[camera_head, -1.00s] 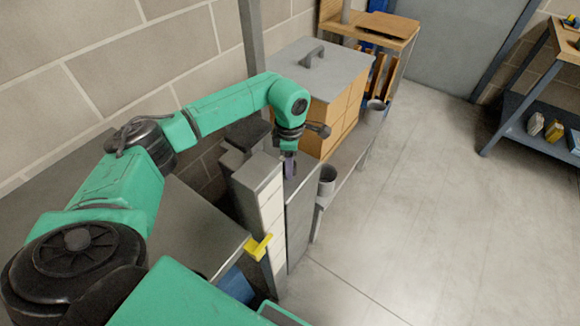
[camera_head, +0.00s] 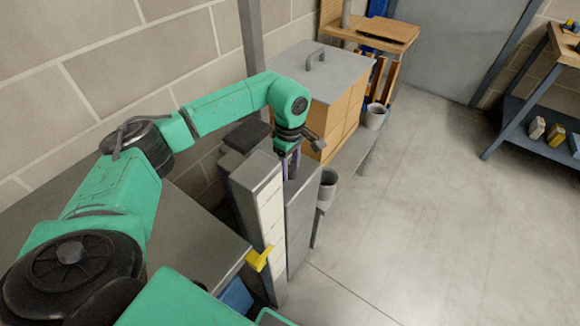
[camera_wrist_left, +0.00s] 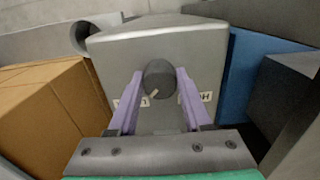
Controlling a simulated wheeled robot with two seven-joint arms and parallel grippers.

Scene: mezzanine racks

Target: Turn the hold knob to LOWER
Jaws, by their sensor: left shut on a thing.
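The hold knob (camera_wrist_left: 160,76) is a dark round knob on the grey panel (camera_wrist_left: 118,58) in the left wrist view. A pale pointer mark on it points down and left in that view. Labels flank the knob, partly hidden by the fingers; I cannot read them whole. My left gripper (camera_head: 290,166) reaches down onto the top of the grey cabinet (camera_head: 301,218) in the head view. Its two purple fingers are shut on the knob, one on each side. In the head view the knob is hidden by the gripper. My right gripper is not in view.
A pale column (camera_head: 266,210) with a yellow lever (camera_head: 259,257) stands just left of the grey cabinet. A grey-lidded wooden box (camera_head: 318,72) is behind it, and grey cups (camera_head: 327,185) are to its right. Open floor (camera_head: 420,190) lies to the right.

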